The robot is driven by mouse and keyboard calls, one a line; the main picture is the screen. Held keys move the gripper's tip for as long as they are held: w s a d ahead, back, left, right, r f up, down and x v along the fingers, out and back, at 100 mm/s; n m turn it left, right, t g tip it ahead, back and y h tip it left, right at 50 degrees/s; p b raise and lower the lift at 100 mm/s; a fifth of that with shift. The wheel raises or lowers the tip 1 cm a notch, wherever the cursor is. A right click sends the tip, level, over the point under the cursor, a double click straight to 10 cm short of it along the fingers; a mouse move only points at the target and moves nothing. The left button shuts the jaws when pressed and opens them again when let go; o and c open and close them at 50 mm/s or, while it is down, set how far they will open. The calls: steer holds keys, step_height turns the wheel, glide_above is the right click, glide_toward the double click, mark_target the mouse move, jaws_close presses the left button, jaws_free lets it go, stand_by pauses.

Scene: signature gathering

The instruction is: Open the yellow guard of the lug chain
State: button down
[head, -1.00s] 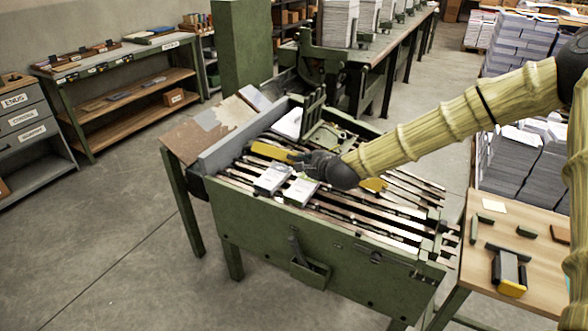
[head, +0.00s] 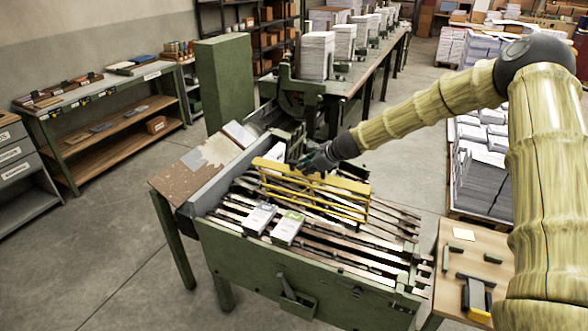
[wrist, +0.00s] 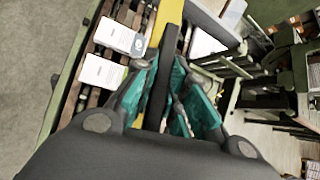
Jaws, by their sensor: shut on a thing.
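The yellow guard (head: 345,183) stands raised on edge over the lug chain (head: 345,232), its open bar frame facing the front. It also shows as a yellow strip in the wrist view (wrist: 171,14), partly hidden by my fingers. My gripper (head: 312,162) is at the guard's upper edge, left of its middle. In the wrist view its teal-padded fingers (wrist: 165,100) are closed around a dark bar beside the yellow strip, seemingly the guard's handle. The exact contact is partly hidden.
Two small stacks of printed sheets (head: 260,218) (head: 288,227) lie on the chain in front of the guard. A green machine with paper piles (head: 318,55) stands behind. A wooden side table (head: 462,255) with tools is at the right. The floor at left is clear.

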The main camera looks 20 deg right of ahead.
steer(key=w+d+r+p, duration=0.1)
steer(key=w+d, duration=0.4)
steer(key=shift+w+d+p, duration=0.3)
steer(key=shift+w+p, duration=0.1)
steer(key=shift+r, duration=0.1)
steer(key=c, duration=1.4)
jaws_free()
steer(key=shift+c, duration=0.2)
steer(key=v, duration=1.2)
steer(key=shift+w+d+r, duration=0.1)
steer(key=shift+w, duration=0.05)
